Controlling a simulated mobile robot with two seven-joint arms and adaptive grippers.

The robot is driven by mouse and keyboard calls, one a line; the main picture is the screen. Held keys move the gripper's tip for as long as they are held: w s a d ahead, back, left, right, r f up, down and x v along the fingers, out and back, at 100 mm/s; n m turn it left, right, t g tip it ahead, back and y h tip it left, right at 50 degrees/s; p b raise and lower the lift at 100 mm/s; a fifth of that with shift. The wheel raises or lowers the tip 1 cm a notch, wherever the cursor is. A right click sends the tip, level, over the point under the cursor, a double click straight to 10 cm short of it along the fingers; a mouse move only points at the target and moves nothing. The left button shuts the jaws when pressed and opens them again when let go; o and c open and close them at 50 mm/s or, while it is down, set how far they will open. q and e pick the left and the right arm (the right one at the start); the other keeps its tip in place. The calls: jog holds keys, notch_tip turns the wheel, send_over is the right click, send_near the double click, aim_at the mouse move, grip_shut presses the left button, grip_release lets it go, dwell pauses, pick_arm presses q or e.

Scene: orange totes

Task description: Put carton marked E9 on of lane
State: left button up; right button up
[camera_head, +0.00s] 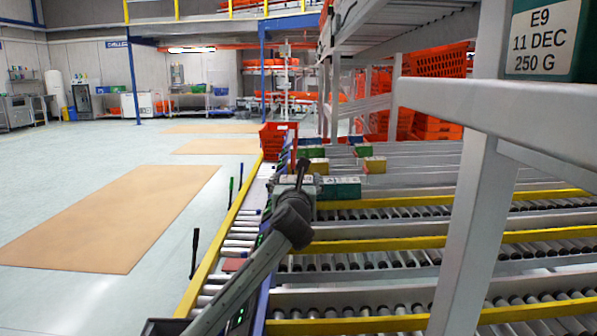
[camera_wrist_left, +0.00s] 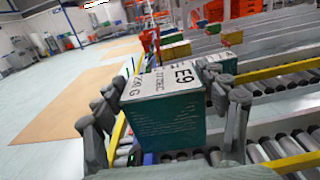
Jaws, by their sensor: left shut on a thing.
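The carton marked E9 (camera_wrist_left: 165,105) fills the middle of the left wrist view, with a white label on top and a teal side facing the camera. My left gripper (camera_wrist_left: 160,112) is shut on it, a finger on each side. In the head view, my left gripper (camera_head: 301,180) is over the yellow-edged roller lanes (camera_head: 380,244), and it partly hides the held carton (camera_head: 297,180). I cannot tell if the carton touches the rollers. A second E9 label, reading 11 DEC 250 G, is on a dark green surface (camera_head: 545,40) at top right. My right gripper is not in view.
A teal carton (camera_head: 340,188) and yellow cartons (camera_head: 374,164) stand on the lanes beyond. An orange tote (camera_head: 277,139) stands at the conveyor's far end. A grey rack post (camera_head: 470,235) and beam cross the right side. The floor at left is open.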

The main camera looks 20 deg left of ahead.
pick_arm(q)
jog(key=shift+w+a, duration=0.1)
jog(key=shift+w, duration=0.05)
notch_tip(320, 180, down, 4)
jog(key=shift+f, duration=0.95)
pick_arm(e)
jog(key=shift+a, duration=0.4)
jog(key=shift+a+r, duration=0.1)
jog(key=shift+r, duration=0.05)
pick_arm(q)
jog(key=o, duration=1.4)
jog(key=shift+o, duration=0.2)
